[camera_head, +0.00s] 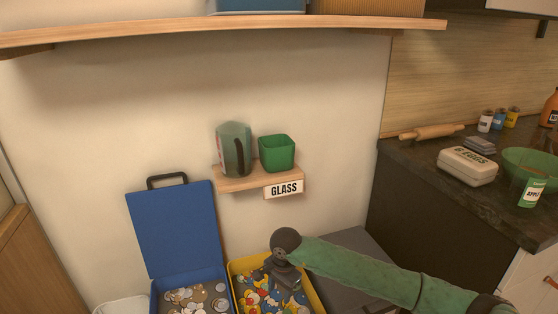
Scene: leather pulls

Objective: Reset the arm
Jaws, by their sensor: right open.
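My right arm, with green links, comes in from the lower right. Its dark right gripper (284,282) points down over the yellow bin (318,298), which holds several small colourful pieces. The wrist hides much of the fingers, and I cannot tell whether they touch the pieces. Nothing is visibly held in the gripper, which is open. My left gripper is not in view.
A blue case (175,232) with its lid up and several discs inside stands left of the yellow bin. A small shelf marked GLASS (284,189) holds a greenish pitcher (232,150) and a green cup (277,153). A dark counter (420,180) stands at right.

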